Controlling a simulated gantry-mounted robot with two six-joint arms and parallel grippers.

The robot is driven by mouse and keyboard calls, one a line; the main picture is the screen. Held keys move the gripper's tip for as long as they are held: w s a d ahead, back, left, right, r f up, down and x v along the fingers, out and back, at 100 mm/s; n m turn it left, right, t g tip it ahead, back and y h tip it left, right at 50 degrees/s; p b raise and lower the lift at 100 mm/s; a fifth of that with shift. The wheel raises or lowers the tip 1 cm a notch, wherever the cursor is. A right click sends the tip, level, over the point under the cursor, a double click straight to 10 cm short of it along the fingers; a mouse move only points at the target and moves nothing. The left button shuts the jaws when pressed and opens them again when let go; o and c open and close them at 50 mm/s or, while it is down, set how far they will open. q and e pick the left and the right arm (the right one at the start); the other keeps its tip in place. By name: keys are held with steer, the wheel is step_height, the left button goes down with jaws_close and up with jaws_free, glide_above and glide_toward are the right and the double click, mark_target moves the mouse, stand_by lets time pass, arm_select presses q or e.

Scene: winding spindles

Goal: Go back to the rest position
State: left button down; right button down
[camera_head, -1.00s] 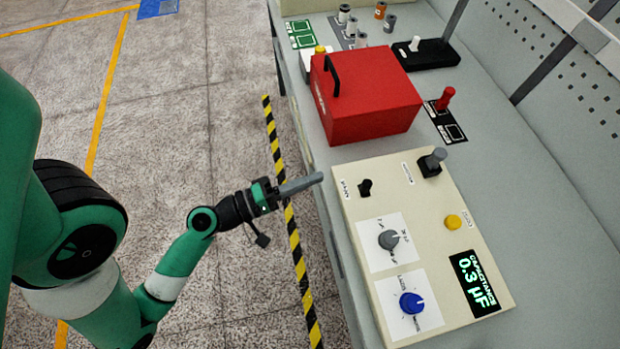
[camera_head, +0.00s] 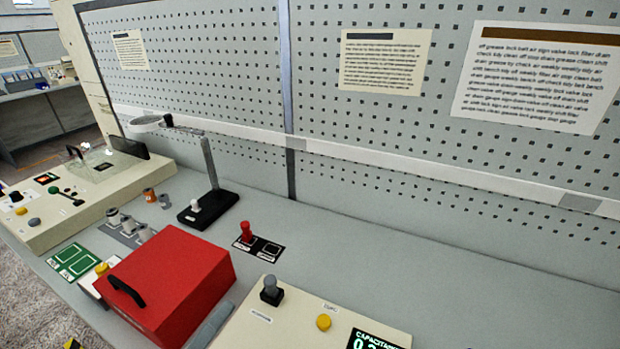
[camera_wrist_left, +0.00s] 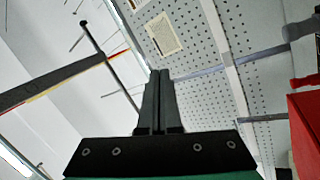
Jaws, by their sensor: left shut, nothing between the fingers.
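The rest of the left arm is out of the head view. My right gripper is in neither view.
The red box (camera_head: 178,283) with a black handle and the cream control panel (camera_head: 290,318) stand on the grey bench. The pegboard (camera_head: 380,130) closes the back.

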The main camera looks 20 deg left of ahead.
arm_select(q)
steer(key=w+d+r+m+t+h, duration=0.1)
steer(key=d+r+m+h, duration=0.3)
steer(key=r, duration=0.5)
steer(key=w+d+r+m+h, duration=0.1)
steer(key=d+r+m, duration=0.3)
steer(key=r, duration=0.6)
steer(key=s+a+r+m+t+y+p, duration=0.1)
steer(key=a+r+t+y+p, duration=0.15)
steer(key=r+p, duration=1.25)
steer(key=a+r+t+y+p, duration=0.1)
steer(key=r+y+p, duration=0.3)
steer(key=r+p, duration=1.1)
steer(key=s+a+r+m+t+y+p, duration=0.15)
steer(key=r+y+p, duration=0.5)
steer(key=r, duration=1.45)
step_height(320, 180, down, 37)
steer(key=h+b, duration=0.3)
steer(key=b, duration=3.1)
steer(key=shift+w+a+n, duration=0.25)
steer(key=shift+w+n, duration=0.1)
